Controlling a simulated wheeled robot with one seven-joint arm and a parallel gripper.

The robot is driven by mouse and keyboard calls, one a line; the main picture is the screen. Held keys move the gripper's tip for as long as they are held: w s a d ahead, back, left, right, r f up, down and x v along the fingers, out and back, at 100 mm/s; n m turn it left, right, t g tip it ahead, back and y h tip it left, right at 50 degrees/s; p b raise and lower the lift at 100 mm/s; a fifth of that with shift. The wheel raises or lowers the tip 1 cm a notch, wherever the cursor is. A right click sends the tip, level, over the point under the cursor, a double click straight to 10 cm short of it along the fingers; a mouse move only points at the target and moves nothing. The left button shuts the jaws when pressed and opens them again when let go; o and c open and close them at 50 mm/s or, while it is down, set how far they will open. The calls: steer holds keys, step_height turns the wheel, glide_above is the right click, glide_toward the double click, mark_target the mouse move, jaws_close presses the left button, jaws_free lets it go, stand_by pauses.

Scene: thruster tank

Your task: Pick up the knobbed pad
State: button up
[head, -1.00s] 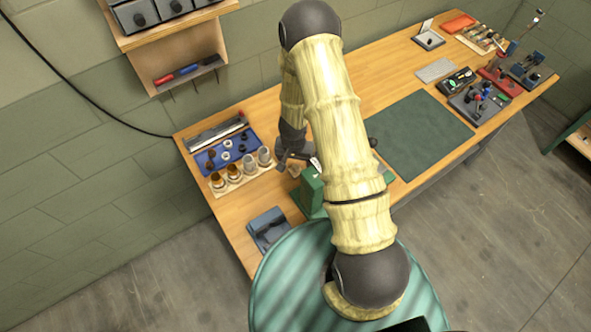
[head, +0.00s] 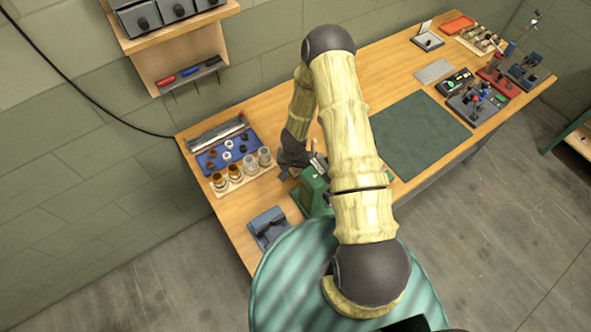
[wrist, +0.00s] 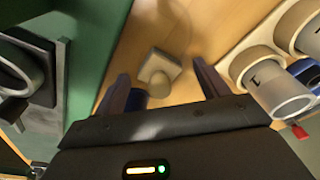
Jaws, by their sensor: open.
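The knobbed pad (wrist: 160,68) is a small, pale beige square block with a rounded knob, lying on the wooden bench in the wrist view. My gripper (wrist: 161,72) is open, with its two dark fingers spread to the left and right of the pad in that picture. Nothing is held between them. I cannot tell how far the fingertips are above the pad. In the head view my gripper (head: 290,166) is low over the bench between the jar rack and the green machine, and the pad is hidden there.
The green machine (head: 314,188) stands close on one side; its green body (wrist: 88,50) fills the wrist view's left. The wooden rack (head: 238,184) of jars is close on the other side. A blue tray (head: 210,160) lies behind it. The green mat (head: 420,135) is clear.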

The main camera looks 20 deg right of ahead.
stand_by(0.3)
steer(key=c, duration=1)
steer(key=shift+r, duration=0.1)
step_height(320, 180, up, 10)
steer(key=shift+f, duration=0.1)
